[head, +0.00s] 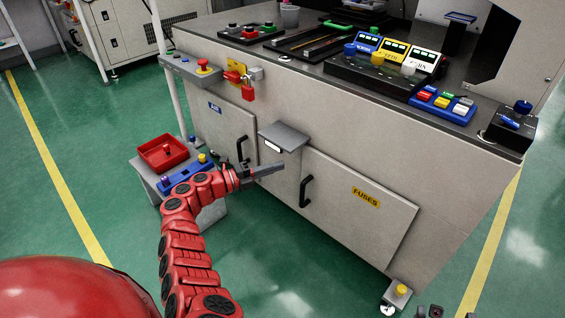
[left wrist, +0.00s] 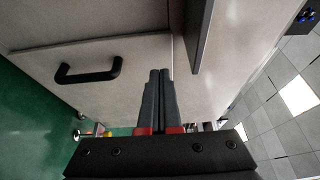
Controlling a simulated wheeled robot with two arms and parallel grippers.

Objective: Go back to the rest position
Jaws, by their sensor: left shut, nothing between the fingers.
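My left arm is red and reaches up from the bottom of the head view. Its left gripper (head: 266,171) is near the front of the grey machine cabinet (head: 250,85), just below a small grey ledge (head: 283,136). In the left wrist view the dark fingers of the left gripper (left wrist: 159,75) lie together, shut and empty. A black door handle (left wrist: 88,70) shows to the left of them.
A low stand with a red tray (head: 162,152) and a blue block (head: 187,178) is left of the gripper. The FUSES door (head: 357,205) has a black handle (head: 305,191). Control panels cover the cabinet top.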

